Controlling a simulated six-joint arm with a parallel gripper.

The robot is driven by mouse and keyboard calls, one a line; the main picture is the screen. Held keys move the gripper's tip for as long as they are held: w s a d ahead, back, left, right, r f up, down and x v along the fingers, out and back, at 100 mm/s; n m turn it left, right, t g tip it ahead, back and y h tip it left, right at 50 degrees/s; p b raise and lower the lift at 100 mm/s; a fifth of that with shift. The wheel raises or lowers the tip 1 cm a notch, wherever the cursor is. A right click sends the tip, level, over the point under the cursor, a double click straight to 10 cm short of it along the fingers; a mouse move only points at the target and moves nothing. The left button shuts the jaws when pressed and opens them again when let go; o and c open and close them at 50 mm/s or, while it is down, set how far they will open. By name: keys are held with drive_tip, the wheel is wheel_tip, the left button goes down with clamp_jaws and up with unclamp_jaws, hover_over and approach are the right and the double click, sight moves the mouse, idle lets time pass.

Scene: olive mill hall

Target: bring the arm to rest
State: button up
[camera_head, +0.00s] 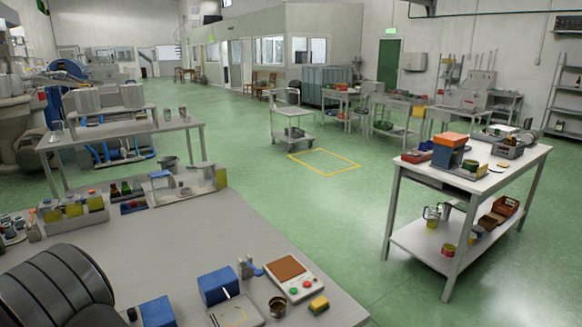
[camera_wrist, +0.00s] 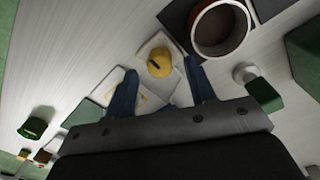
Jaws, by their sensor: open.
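My gripper (camera_wrist: 160,67) shows in the wrist view, with its two blue fingers spread apart. The fingers are open and nothing is held between them. Past the fingertips, a small round yellow thing (camera_wrist: 160,62) sits on a pale square surface. It looks apart from both fingers. I cannot make out my gripper in the head view. The grey-topped bench (camera_head: 180,250) fills the lower left of the head view. How high my gripper is above the surface below it is hard to tell.
In the wrist view, a brown round vessel (camera_wrist: 220,27) stands right of the fingers, with a green-and-white thing (camera_wrist: 258,88) nearby. The bench's middle is clear.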

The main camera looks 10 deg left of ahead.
wheel_tip(320, 180, up, 16)
drive_tip(key=f, duration=0.1)
wheel_tip(320, 180, down, 17)
drive_tip(key=shift+f, duration=0.1)
drive_tip(key=n, duration=0.3)
drive_tip(key=shift+n, duration=0.3)
drive_tip(key=n, duration=0.4)
drive_tip(key=shift+n, duration=0.4)
drive_tip(key=n, duration=0.4)
drive_tip(key=shift+d+n, duration=0.1)
drive_tip(key=shift+n, duration=2.2)
drive_tip(key=shift+o, duration=0.4)
